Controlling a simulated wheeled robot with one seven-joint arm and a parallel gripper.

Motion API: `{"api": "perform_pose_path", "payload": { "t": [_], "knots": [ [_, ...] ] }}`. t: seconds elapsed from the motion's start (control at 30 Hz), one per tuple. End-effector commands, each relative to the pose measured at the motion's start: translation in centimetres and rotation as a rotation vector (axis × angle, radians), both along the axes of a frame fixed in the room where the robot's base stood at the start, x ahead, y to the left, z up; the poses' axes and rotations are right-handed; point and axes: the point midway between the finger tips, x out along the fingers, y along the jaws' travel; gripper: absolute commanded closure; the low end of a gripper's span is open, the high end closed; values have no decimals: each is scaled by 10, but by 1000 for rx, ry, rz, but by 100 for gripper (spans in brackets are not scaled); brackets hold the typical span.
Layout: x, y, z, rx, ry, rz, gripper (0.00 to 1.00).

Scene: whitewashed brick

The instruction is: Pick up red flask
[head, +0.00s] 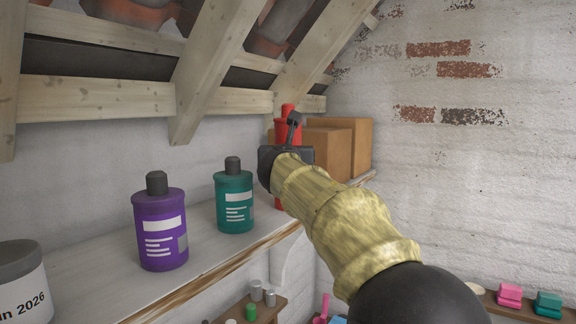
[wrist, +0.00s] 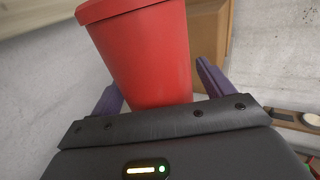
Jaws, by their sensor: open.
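The red flask (head: 288,131) stands on the white shelf at its far end, partly hidden behind my gripper (head: 293,122) in the head view. Its red top and a strip of its lower body show there. In the wrist view the red flask (wrist: 148,50) fills the upper middle, with a wider rim at its top. My gripper (wrist: 158,82) is open, with one purple finger on each side of the flask. The right finger appears a little apart from it; whether the left one touches I cannot tell.
A purple bottle (head: 161,228) and a teal bottle (head: 234,202) stand on the shelf (head: 215,250), left of my arm. A cardboard box (head: 331,146) is behind the flask. Sloping wooden beams (head: 215,60) hang over the shelf. Small items sit on lower shelves.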

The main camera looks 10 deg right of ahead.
Motion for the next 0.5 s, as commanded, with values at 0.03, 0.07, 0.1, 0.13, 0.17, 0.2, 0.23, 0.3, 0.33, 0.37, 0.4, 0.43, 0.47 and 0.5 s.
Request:
{"api": "perform_pose_path", "payload": {
  "t": [0.03,0.07,0.1,0.13,0.17,0.2,0.23,0.3,0.33,0.37,0.4,0.43,0.47,0.5],
  "knots": [
    [0,0,0,0,0,0,20],
    [0,0,0,0,0,0,20],
    [0,0,0,0,0,0,20],
    [0,0,0,0,0,0,20],
    [0,0,0,0,0,0,20],
    [0,0,0,0,0,0,20],
    [0,0,0,0,0,0,20],
    [0,0,0,0,0,0,29],
    [0,0,0,0,0,0,35],
    [0,0,0,0,0,0,41],
    [0,0,0,0,0,0,49],
    [0,0,0,0,0,0,55],
    [0,0,0,0,0,0,61],
    [0,0,0,0,0,0,69]
  ]
}}
